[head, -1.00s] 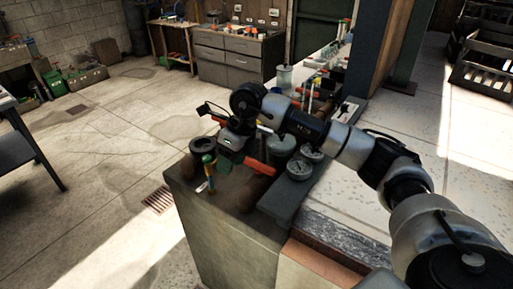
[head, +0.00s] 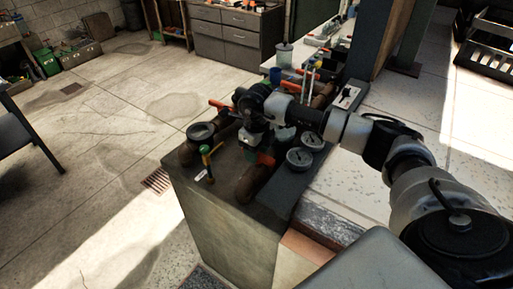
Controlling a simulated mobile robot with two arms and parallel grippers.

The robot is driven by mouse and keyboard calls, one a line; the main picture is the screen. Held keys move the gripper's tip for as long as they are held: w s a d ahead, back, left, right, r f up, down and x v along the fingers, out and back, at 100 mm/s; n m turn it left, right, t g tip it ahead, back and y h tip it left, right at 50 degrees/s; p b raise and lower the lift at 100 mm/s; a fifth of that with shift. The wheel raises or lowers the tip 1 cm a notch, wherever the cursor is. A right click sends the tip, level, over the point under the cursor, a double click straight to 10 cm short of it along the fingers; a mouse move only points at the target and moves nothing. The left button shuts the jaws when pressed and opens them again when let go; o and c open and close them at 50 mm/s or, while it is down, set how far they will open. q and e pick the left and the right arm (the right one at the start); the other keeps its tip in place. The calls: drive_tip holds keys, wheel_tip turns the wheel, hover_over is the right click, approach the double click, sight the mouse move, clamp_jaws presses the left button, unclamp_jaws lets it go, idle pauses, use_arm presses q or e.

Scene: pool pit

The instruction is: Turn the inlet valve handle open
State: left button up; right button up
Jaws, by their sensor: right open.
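Several orange-red valve handles show on the pipework on top of the concrete block. One orange handle (head: 221,106) sticks out to the left of my right gripper. Another orange handle (head: 323,98) is beyond it, to the right. I cannot tell which one is the inlet valve handle. My right gripper (head: 264,157) hangs open over the pipes, and its wrist partly hides the fittings behind it. I cannot tell whether its fingers touch anything. My left gripper is not in view.
Two round gauges (head: 299,158) sit right of the gripper. A dark round fitting (head: 200,131) and a green-and-yellow tool-like piece (head: 207,156) are at its left. A post (head: 383,40) stands behind.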

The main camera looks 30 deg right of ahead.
drive_tip(key=shift+a+f, duration=0.1)
drive_tip(key=shift+f, duration=0.1)
drive_tip(key=c, duration=0.5)
clamp_jaws()
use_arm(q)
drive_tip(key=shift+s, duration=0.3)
